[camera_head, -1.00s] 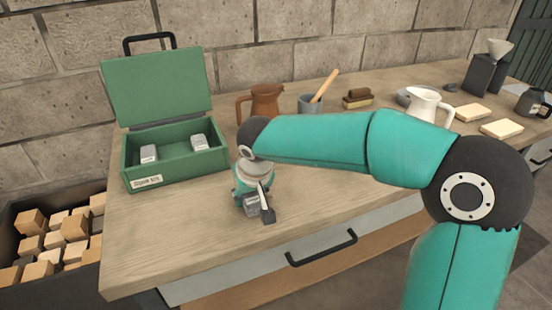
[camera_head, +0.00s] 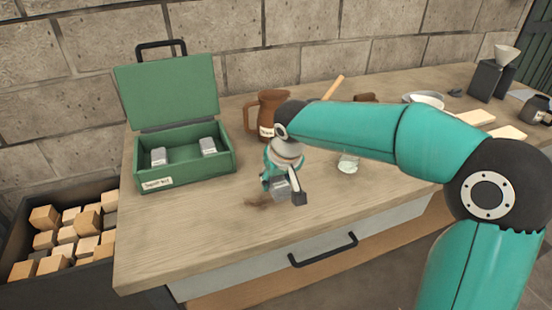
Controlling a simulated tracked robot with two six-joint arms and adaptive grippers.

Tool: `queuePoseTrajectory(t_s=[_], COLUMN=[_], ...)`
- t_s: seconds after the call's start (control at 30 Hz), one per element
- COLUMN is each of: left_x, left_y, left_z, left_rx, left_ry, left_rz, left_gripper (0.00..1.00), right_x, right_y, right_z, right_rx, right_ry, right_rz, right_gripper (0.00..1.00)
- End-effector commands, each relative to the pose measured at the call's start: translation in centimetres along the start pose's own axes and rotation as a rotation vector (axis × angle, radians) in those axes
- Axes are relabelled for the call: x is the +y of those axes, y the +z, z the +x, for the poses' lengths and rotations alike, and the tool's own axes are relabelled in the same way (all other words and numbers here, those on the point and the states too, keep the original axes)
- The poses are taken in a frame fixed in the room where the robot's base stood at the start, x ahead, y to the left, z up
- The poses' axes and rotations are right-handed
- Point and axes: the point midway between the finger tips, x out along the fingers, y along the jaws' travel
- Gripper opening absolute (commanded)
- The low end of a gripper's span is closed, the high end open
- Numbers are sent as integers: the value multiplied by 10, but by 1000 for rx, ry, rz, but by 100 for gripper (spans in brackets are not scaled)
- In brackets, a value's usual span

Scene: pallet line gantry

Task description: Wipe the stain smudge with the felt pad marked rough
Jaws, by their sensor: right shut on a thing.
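My right gripper (camera_head: 284,193) points down low over the front part of the wooden table. It is shut on a small grey block (camera_head: 281,189), which looks like a felt pad; I cannot read a mark on it. A brown smudge (camera_head: 257,201) shows on the table just left of the block. Part of the smudge may be hidden by the gripper, and I cannot tell whether the block touches the table. Two similar grey blocks, left (camera_head: 158,157) and right (camera_head: 208,147), sit in the open green box (camera_head: 185,175). My left gripper is not in view.
A bin of wooden blocks (camera_head: 113,270) is at the lower left. The drawer handle (camera_head: 322,250) juts from the table front. Bare tabletop (camera_head: 190,225) lies left of the gripper.

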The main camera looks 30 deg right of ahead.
Motion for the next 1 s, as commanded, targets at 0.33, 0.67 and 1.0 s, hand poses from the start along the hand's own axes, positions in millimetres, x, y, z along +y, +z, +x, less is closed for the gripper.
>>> queuePoseTrajectory(t_s=[0.33, 0.67, 1.0], left_x=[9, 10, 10], left_y=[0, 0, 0], left_z=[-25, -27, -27], left_rx=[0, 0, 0], left_ry=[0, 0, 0], left_rz=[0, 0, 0], left_gripper=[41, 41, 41], right_x=[-1, -1, -1], right_y=[-13, -14, -14], right_z=[-32, -34, -34], right_rx=[1, 1, 1], right_ry=[-1, -1, -1], right_rz=[-1, -1, -1], right_gripper=[15, 15, 15])
